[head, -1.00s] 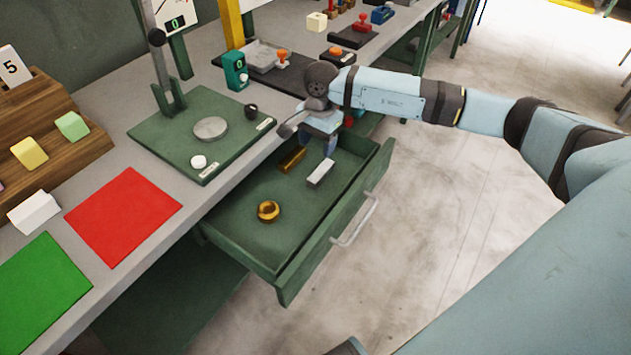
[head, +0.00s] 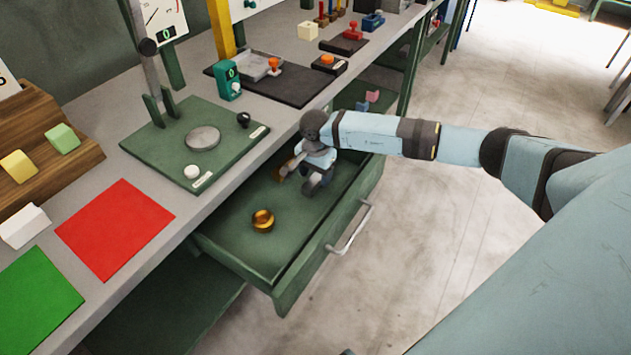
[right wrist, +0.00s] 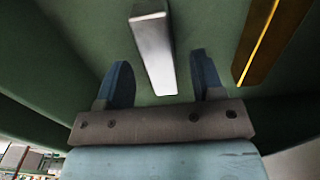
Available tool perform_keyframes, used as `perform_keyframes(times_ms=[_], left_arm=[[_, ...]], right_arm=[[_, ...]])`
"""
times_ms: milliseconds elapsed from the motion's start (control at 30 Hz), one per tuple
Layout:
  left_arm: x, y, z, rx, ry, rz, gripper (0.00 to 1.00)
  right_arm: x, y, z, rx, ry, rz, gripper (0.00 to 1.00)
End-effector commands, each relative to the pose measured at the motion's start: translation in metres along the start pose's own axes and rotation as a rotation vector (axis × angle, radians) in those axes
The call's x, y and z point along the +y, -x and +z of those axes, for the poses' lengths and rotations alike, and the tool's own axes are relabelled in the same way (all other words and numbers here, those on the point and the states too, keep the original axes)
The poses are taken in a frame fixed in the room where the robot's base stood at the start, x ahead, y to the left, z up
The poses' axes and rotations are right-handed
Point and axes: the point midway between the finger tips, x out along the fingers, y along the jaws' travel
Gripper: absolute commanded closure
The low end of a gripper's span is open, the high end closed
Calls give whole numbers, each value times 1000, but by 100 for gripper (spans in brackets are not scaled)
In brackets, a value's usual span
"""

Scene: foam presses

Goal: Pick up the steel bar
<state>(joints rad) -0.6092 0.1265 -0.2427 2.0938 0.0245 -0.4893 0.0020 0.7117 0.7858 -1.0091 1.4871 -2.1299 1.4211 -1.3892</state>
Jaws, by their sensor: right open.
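The steel bar (right wrist: 153,52) is a silvery block lying in the open drawer. In the right wrist view its near end lies between the two fingers, with a gap on each side. In the head view my right gripper hides it. My right gripper (right wrist: 161,82) is open and pointing down inside the drawer; it also shows in the head view (head: 303,180). A brass bar (right wrist: 268,38) lies beside the steel bar, outside the fingers; part of it shows in the head view (head: 279,173). My left gripper is not in view.
The green drawer (head: 240,244) also holds a brass ring (head: 263,220). Its front wall and handle (head: 350,228) stand on the right. The bench to the left carries a green press (head: 160,140), a red mat (head: 116,228) and a green mat (head: 38,305).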

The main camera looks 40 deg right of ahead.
Motion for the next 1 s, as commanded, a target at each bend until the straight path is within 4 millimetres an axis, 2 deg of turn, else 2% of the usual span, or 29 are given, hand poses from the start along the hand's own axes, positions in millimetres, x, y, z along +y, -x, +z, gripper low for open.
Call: perform_keyframes(times_ms=[33, 133, 400, 467, 667, 700, 1000], left_arm=[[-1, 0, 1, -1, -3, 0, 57], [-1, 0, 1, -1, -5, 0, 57], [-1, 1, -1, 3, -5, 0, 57], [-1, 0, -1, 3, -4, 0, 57], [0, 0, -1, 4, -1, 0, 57], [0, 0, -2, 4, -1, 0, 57], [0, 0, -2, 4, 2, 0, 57]], right_arm=[[0, -9, 0, -1, -1, 1, 38], [0, -18, 1, -1, 0, 0, 38], [0, -21, 0, 0, 0, -1, 38], [0, -21, 0, 0, 0, -1, 50], [0, -20, 0, 0, 0, -1, 96], [0, -20, 0, 0, 0, -1, 100], [-1, -18, 0, 0, 0, -3, 100]])
